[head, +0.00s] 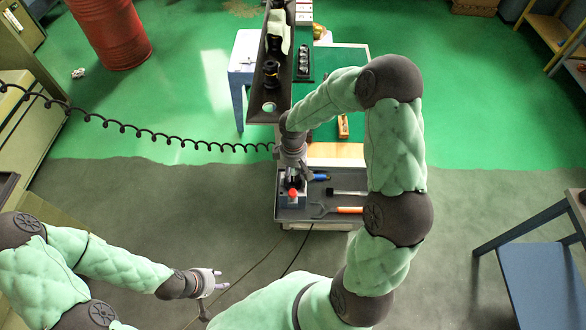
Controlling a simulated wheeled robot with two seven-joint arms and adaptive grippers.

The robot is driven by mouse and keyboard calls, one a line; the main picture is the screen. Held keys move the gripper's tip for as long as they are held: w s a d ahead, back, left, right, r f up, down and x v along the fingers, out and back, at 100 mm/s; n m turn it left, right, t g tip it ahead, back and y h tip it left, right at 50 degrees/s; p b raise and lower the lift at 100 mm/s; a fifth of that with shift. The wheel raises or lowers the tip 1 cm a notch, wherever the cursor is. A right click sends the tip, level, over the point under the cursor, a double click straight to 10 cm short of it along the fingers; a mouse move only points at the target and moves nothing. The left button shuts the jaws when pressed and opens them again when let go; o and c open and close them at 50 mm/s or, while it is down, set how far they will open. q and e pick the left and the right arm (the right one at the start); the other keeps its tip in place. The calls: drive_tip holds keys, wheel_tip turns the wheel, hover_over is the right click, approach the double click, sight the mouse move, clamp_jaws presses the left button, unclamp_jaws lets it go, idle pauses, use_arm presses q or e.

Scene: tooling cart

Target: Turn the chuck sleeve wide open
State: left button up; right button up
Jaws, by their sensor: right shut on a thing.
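Just below the fingers a small red part (292,194) shows above a blue-grey block (289,202) on the tray. How far the sleeve is turned cannot be seen. My left gripper (221,280) is low at the left, away from the cart. It looks open and empty, with its fingers apart.
The cart tray (295,214) holds an orange-handled wrench (345,210), a dark-handled tool (345,192) and a blue-and-black tool (320,177). A dark shelf (284,90) stands above the far part. A coiled black cable (150,132) crosses from the left. A blue table (545,275) is at the right.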

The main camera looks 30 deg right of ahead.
drive_tip(key=shift+s+f+n, duration=0.1)
drive_tip(key=shift+s+n, duration=0.05)
drive_tip(key=shift+n, duration=0.35)
drive_tip(key=o, duration=1.2)
drive_tip(key=shift+c, duration=0.2)
drive_tip(key=shift+r, duration=0.7)
wheel_tip(320, 180, up, 11)
drive_tip(key=shift+f, duration=0.15)
